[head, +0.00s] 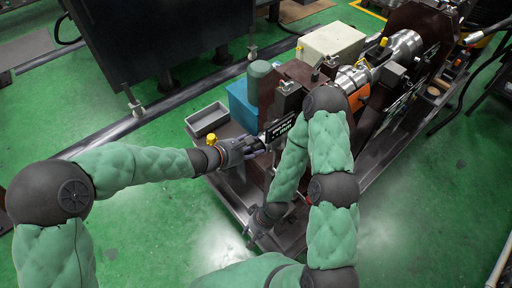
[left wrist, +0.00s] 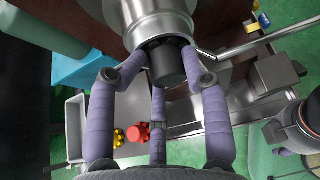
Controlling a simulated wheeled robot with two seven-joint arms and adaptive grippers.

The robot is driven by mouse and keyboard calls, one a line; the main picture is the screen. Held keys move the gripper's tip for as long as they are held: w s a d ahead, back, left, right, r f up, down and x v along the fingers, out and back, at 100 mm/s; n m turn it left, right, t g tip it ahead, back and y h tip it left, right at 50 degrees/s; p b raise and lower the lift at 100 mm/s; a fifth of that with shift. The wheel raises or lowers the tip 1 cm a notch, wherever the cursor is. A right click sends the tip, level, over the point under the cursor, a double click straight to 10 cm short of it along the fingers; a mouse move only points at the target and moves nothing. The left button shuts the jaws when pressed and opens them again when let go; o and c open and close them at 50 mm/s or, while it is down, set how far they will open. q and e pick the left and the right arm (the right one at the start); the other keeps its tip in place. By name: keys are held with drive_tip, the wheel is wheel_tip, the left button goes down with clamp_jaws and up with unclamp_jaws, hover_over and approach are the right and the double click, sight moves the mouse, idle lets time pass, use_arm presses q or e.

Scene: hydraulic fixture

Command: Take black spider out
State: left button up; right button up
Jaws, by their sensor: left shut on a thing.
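The black spider (left wrist: 176,62) is a dark, round piece at the mouth of a steel cylindrical hub (left wrist: 160,22) in the left wrist view. My left gripper (left wrist: 170,80) has its purple-padded fingers around it and is shut on it. How deep the piece sits in the hub is hidden. In the head view my left gripper (head: 256,147) is at the near end of the machine, and the spider cannot be made out there. My right gripper (head: 258,226) hangs low over the near end of the machine base, apart from the hub. Its finger opening is unclear.
A red lobed piece (left wrist: 139,132) and a yellow one (left wrist: 118,137) lie below the hub, beside a grey tray (head: 207,118). A blue box (head: 241,102) and a green cylinder (head: 259,80) stand behind. A metal rod (left wrist: 255,43) juts right of the hub. Green floor (head: 440,200) is clear.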

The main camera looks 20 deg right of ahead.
use_arm(q)
drive_tip(key=shift+s+f+g, duration=0.3)
drive_tip(key=shift+s+f, duration=0.35)
drive_tip(key=shift+f, duration=0.3)
drive_tip(key=shift+a, duration=0.1)
clamp_jaws()
drive_tip(key=shift+s+a, duration=0.1)
drive_tip(key=shift+a, duration=0.3)
drive_tip(key=shift+s+a+r+p, duration=0.1)
drive_tip(key=shift+s+a+r, duration=0.1)
drive_tip(key=shift+a, duration=0.55)
drive_tip(key=shift+s+a+r+p, duration=0.1)
drive_tip(key=shift+s+a+p, duration=0.05)
drive_tip(key=shift+a, duration=0.65)
drive_tip(key=shift+s+a+r+p, duration=0.1)
drive_tip(key=shift+s+a, duration=0.1)
drive_tip(key=shift+a, duration=0.55)
